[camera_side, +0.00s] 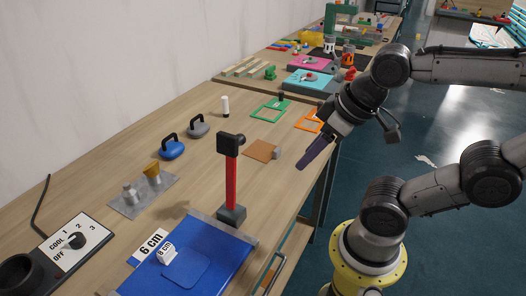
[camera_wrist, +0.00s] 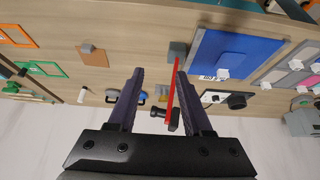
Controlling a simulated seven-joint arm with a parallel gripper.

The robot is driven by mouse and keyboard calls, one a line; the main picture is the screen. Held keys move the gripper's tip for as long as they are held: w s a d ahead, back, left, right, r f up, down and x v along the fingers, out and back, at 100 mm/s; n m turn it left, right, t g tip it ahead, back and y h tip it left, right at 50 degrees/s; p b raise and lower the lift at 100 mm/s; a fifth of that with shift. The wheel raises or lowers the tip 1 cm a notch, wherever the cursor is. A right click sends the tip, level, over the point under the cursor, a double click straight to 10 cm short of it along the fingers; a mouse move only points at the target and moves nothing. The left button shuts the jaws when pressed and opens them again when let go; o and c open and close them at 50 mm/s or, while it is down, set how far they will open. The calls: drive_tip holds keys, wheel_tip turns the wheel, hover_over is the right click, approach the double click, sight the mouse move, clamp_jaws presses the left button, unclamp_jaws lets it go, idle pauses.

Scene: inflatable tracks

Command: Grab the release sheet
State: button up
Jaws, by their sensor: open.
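A flat brown square sheet, which I take to be the release sheet (camera_side: 261,151), lies on the wooden bench with a small grey block (camera_side: 277,154) at its right corner. In the wrist view the sheet (camera_wrist: 93,54) is left of my fingers, with the grey block at its upper left edge. My gripper (camera_side: 306,166) is in the air above the bench's right edge, to the right of the sheet and apart from it. In the wrist view its two dark purple fingers (camera_wrist: 160,73) are spread, with nothing held between them.
A red post (camera_side: 231,180) with a black head stands left of the sheet, near a blue pad (camera_side: 195,255). Green (camera_side: 271,109) and orange (camera_side: 311,120) frames lie behind. Blue (camera_side: 172,149) and grey (camera_side: 198,127) handled weights stand at the left. Bare bench surrounds the sheet.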

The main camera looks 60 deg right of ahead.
idle(0.4)
drive_tip(key=shift+o, duration=0.5)
